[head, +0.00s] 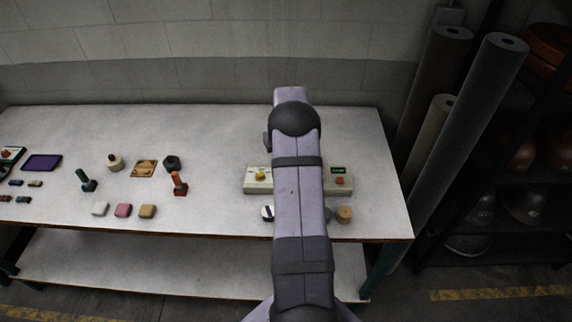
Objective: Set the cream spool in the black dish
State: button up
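A small cream, round piece with a dark top (114,162) stands on the left half of the table; it may be the cream spool, but it is too small to be sure. A dark, many-sided piece (172,163) sits to its right, past a tan board; it may be the black dish, though I cannot make out a hollow. The two are apart. My arm reaches over the table right of both, and my gripper is hidden behind it. Whether it holds anything does not show.
The tan board (144,168), a green upright tool (86,181) and an orange one (179,184) stand nearby. Several small blocks line the front. A control box (258,180) is partly behind my arm. Grey rolls (470,110) lean at the right. The table's back middle is clear.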

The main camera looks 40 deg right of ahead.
jog(key=shift+f, duration=0.35)
dwell(0.4)
jog(key=o, duration=1.1)
